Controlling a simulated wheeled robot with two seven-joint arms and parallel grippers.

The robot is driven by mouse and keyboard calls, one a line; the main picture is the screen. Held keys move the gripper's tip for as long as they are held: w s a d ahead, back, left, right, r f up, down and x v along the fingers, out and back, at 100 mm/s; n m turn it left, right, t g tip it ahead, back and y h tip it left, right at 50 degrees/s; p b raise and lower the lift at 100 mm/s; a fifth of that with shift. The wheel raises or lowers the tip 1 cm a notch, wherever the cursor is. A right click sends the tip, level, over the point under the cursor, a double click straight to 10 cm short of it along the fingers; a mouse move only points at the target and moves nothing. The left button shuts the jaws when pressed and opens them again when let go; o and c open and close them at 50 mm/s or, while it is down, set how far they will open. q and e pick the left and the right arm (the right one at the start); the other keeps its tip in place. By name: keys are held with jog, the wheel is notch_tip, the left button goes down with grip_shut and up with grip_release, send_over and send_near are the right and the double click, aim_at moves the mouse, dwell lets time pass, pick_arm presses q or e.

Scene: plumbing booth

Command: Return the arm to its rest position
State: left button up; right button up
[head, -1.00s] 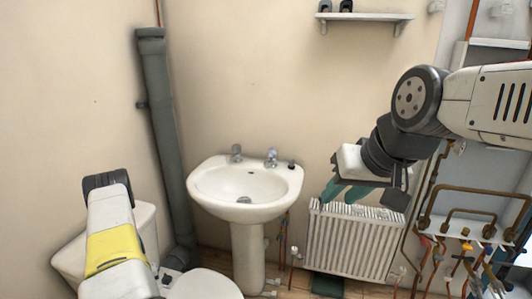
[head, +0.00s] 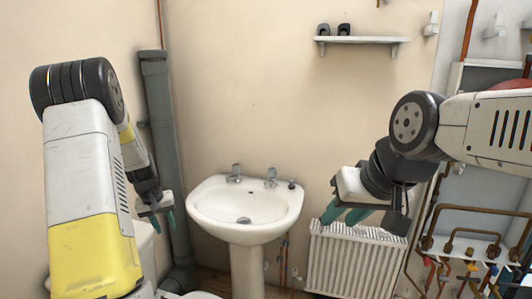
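My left arm (head: 80,160) rises large at the left, with its elbow high and its forearm hanging down behind it. My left gripper (head: 161,221) hangs to the left of the sink, in front of the grey pipe. My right arm (head: 490,125) comes in from the right. My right gripper (head: 342,214) is in front of the wall and the radiator's top edge, its teal fingers spread and empty.
A white pedestal sink (head: 246,205) with two taps stands in the middle. A radiator (head: 352,262) is right of it, and copper pipes (head: 470,212) are at far right. A grey pipe (head: 160,120) runs up the left wall. A small shelf (head: 360,40) hangs above.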

pick_arm(q)
jog(key=s+d+r+m+t, duration=0.1)
jog(key=s+d+r, duration=0.45)
jog(key=r, duration=0.45)
jog(key=s+d+r+m+t, duration=0.1)
jog(key=s+d+r, duration=0.4)
jog(key=d+r, duration=0.3)
jog(key=s+d+r+m+h, duration=0.1)
jog(key=s+d+r, duration=0.2)
jog(key=s, duration=0.6)
jog(key=s+d+r+m+t, duration=0.1)
jog(key=s+d+r, duration=0.2)
jog(key=s, duration=0.5)
jog(key=shift+s+h, duration=0.35)
jog(key=shift+h, duration=0.05)
